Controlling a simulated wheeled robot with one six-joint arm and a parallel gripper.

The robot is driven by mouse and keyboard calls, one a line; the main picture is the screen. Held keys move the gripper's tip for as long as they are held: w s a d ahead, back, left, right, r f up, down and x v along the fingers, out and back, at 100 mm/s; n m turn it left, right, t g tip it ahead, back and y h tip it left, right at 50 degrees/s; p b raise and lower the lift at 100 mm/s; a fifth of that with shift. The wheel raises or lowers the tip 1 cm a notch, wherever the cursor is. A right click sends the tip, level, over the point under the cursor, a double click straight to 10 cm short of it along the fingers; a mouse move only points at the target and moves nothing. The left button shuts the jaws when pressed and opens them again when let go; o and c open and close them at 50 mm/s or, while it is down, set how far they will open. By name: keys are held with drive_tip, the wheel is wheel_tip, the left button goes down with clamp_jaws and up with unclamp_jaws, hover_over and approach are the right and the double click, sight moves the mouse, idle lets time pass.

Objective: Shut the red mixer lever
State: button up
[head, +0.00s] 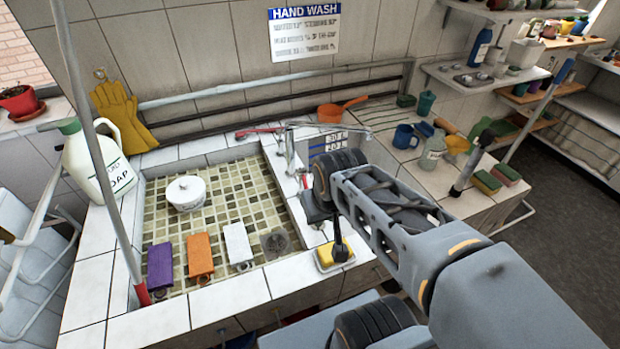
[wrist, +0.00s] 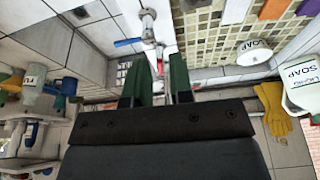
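The chrome mixer tap (head: 287,150) stands on the tiled ledge at the right of the mosaic basin. My gripper (wrist: 160,90) shows two green fingers standing apart, with nothing held. The red lever appears between the fingers in that view, and I see no clear contact. In the head view my arm and dark wrist hide the fingertips.
A white bowl (head: 186,192) and purple, orange and white cloths are in the basin. A soap jug (head: 96,160) and yellow gloves (head: 122,115) are at the left. A yellow sponge (head: 328,256) lies in front.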

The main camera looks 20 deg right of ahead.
sight(305, 181)
drive_tip(key=w+d+f+m+g, duration=0.1)
drive_tip(key=w+d, duration=0.1)
drive_tip(key=w+d+f+m+g+y, duration=0.1)
drive_tip(key=w+d+f+m, duration=0.1)
drive_tip(key=d, duration=0.1)
drive_tip(key=w+d+f+m+g+p, duration=0.1)
drive_tip(key=d+f+m, duration=0.1)
drive_tip(key=d, duration=0.1)
drive_tip(key=shift+w+d+y, duration=0.25)
drive_tip(key=shift+w+y, duration=0.05)
drive_tip(key=shift+w, duration=0.1)
clamp_jaws()
drive_tip(key=w+d+f+m+y, duration=0.5)
drive_tip(key=w+d+m, duration=0.1)
drive_tip(key=d+m, duration=0.3)
drive_tip(key=w+d+r+m+t+y, duration=0.1)
drive_tip(key=w+r+m+y, duration=0.2)
drive_tip(key=w+m, duration=0.25)
drive_tip(key=w+a+f+p, duration=0.2)
drive_tip(key=a+f+p, duration=0.2)
drive_tip(key=a, duration=0.7)
drive_tip(key=shift+a+f+y, duration=0.25)
drive_tip(key=shift+f+y, duration=0.05)
drive_tip(key=shift+f, duration=0.25)
